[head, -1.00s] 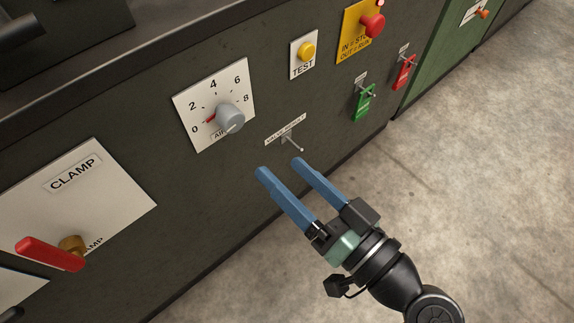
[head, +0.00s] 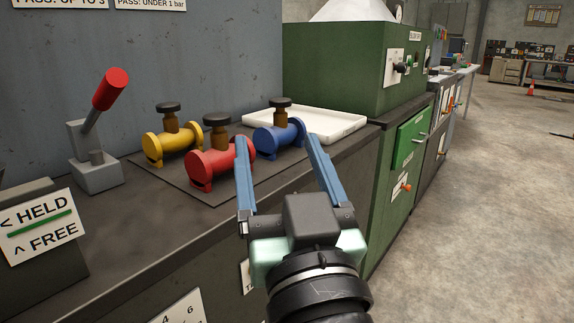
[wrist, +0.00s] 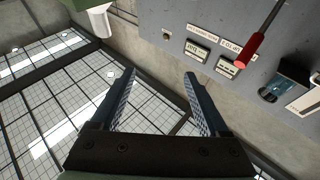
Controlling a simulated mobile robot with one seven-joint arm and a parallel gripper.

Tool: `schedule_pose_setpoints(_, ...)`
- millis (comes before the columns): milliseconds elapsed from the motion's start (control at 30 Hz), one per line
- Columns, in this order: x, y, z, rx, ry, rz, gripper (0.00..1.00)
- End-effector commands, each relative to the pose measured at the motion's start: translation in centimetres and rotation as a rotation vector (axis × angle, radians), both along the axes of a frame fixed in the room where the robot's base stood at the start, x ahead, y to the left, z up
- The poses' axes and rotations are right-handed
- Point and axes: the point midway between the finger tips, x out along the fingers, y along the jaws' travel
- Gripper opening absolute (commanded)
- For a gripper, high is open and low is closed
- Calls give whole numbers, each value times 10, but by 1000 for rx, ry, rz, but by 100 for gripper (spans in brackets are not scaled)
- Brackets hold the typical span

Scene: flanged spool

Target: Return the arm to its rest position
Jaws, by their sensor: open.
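My gripper (head: 276,138) is raised in the lower middle of the head view, its two blue fingers spread apart with nothing between them. It points away from me and in the picture overlaps the bench top. Behind the fingers stand a blue flanged spool (head: 278,135), a red one (head: 215,164) and a yellow one (head: 172,146), each with a black knob on top. The fingers seem apart from them, though the depth is hard to judge. In the wrist view my gripper (wrist: 159,75) is also open and empty.
A white tray (head: 340,125) lies behind the spools. A red-handled lever (head: 103,100) stands at left, beside a HELD/FREE sign (head: 40,226). A green cabinet (head: 345,65) stands beyond. Open floor (head: 480,200) lies to the right. The wrist view shows a gridded glazed surface (wrist: 50,100).

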Motion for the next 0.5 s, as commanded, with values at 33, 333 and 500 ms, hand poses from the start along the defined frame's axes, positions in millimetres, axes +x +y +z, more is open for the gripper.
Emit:
schedule_pose_setpoints(33, -13, 1, 42, -3, -106, -46, 78)
schedule_pose_setpoints(333, -84, -6, 211, 16, -471, -221, 78)
schedule_pose_setpoints(500, -83, -7, 264, 15, -467, -221, 78)
